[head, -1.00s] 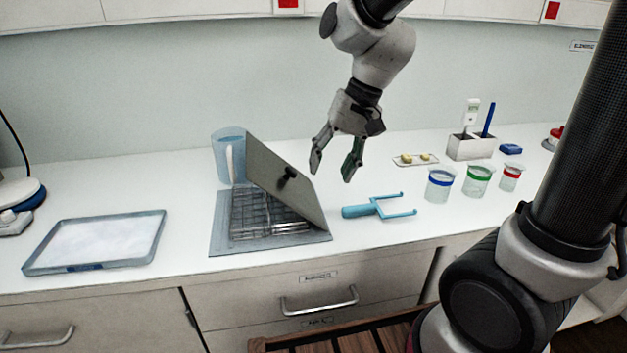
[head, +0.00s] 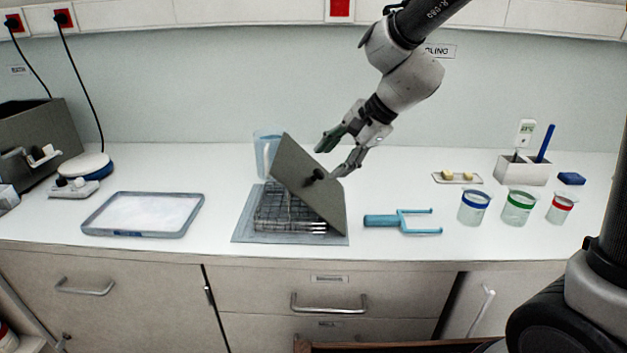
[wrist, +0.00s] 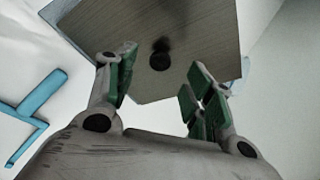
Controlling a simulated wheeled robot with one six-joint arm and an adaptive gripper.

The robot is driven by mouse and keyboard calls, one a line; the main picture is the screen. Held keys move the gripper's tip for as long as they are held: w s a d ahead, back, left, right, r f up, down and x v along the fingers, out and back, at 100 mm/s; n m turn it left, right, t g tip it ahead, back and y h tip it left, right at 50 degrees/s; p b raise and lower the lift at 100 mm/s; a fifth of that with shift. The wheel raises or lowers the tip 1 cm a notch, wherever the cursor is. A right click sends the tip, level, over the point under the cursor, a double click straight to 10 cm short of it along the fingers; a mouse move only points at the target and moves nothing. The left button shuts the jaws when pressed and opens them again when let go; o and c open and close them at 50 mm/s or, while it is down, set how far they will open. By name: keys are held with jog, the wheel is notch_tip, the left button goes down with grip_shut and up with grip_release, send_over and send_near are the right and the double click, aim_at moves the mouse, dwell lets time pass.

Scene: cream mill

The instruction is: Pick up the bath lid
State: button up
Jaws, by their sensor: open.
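The bath lid is a grey flat plate (head: 297,172) with a black knob (head: 314,177). It leans tilted over a wire rack (head: 275,205) that stands on a blue-grey mat (head: 243,232). My gripper (head: 332,161) is open and empty, close to the lid's upper right side. In the wrist view the lid (wrist: 200,45) lies ahead, with its knob (wrist: 160,59) between and beyond my open green-padded fingers (wrist: 160,88). The fingers do not appear to touch the knob.
A blue pitcher (head: 265,150) stands behind the lid. A blue forked tool (head: 385,221) lies to the right, with several banded beakers (head: 474,207) farther right. A shallow tray (head: 140,232) is at the left. Bare counter lies between tray and mat.

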aim_at(319, 172)
jog(key=x, duration=0.5)
jog(key=shift+a, duration=0.1)
jog(key=shift+r, duration=0.1)
jog(key=c, duration=1)
jog(key=shift+c, duration=0.2)
notch_tip(319, 172, up, 19)
dwell(0.5)
